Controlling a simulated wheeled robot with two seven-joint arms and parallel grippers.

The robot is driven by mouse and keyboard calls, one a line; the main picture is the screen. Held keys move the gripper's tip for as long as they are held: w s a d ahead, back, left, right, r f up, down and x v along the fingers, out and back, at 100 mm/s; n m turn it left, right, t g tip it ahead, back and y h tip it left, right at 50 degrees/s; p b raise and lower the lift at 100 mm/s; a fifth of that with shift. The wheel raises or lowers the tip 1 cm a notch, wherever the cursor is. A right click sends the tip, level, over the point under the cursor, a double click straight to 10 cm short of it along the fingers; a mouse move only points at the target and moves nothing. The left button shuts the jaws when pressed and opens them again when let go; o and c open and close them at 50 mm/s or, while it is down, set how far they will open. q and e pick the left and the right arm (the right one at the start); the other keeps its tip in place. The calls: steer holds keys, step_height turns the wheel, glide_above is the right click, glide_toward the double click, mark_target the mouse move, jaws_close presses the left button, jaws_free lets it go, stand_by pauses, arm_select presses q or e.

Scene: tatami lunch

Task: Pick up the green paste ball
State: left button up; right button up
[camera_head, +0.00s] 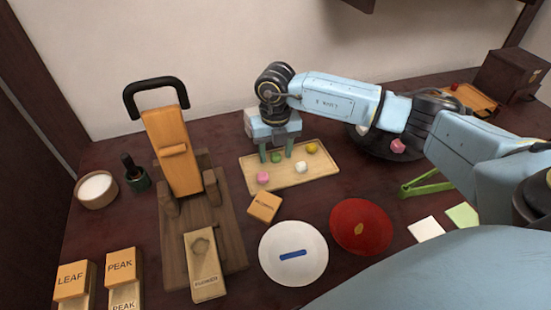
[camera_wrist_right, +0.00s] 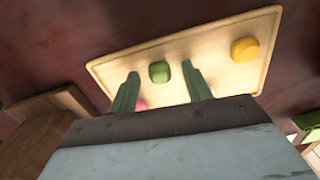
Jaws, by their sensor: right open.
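The green paste ball (camera_head: 276,157) lies on a pale wooden tray (camera_head: 290,180), beside pink (camera_head: 263,178), white (camera_head: 301,167) and yellow (camera_head: 312,148) balls. My right gripper (camera_head: 276,157) is open above the tray, its green fingers pointing down around the green ball's place. In the right wrist view the green ball (camera_wrist_right: 159,72) shows between and just beyond the two fingertips, with a gap to each finger. The yellow ball (camera_wrist_right: 244,49) is farther right there, and a pink ball is partly hidden behind the left finger. My left gripper is not in view.
A wooden press with a black handle (camera_head: 158,90) stands left of the tray. In front are a small wooden block (camera_head: 265,206), a white plate (camera_head: 272,262) and a red plate (camera_head: 361,238). Green tongs (camera_head: 424,185) lie to the right. Bare table shows between tray and plates.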

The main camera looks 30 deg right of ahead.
steer(key=c, duration=1)
steer(key=shift+c, duration=0.2)
steer(key=shift+r, duration=0.15)
